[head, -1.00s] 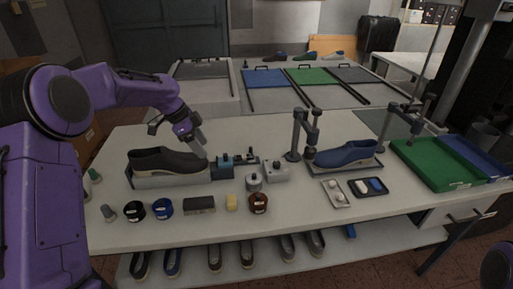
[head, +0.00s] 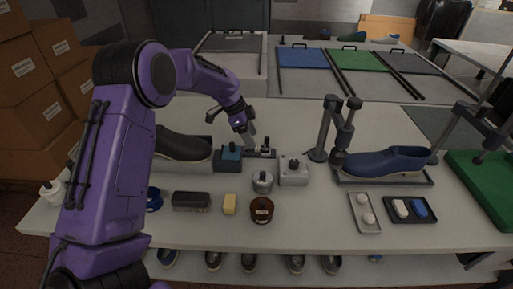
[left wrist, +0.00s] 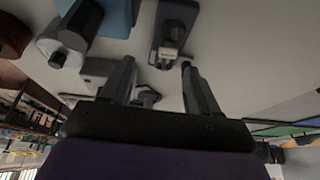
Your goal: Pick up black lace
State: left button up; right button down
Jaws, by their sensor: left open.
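No black lace can be made out in either view now. My left arm covers the front left of the table, where a dark ring-shaped coil showed in the earlier head view. A blue coil (head: 153,200) shows partly beside my arm there. My left gripper (head: 247,141) is open and empty above the table, close to the small dark fixture (head: 262,152) right of the blue block (head: 229,152). In the left wrist view its fingers (left wrist: 156,66) are apart, with bare table and small fixtures beyond. My right gripper is not in view.
A black shoe (head: 182,147) stands behind my arm. A brush (head: 191,200), yellow block (head: 230,204), brown tin (head: 261,209) and grey pot (head: 262,181) line the front. A blue shoe (head: 385,163) sits on a stand at right. Cartons (head: 38,80) stand at left.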

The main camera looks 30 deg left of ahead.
aim_at(259, 147)
pick_arm(q)
jog(key=w+f, duration=0.1)
jog(key=d+f, duration=0.1)
jog(key=f, duration=0.1)
jog(key=w+f, duration=0.1)
jog(key=f, duration=0.1)
jog(key=shift+w+d+p, duration=0.25)
jog(key=shift+w+p, duration=0.1)
jog(key=shift+p, duration=0.05)
jog(key=shift+s+r, duration=0.25)
jog(key=shift+s, duration=0.1)
jog(key=shift+s+r, duration=0.1)
jog(key=shift+s, duration=0.05)
jog(key=c, duration=1.1)
jog(key=shift+o, duration=0.2)
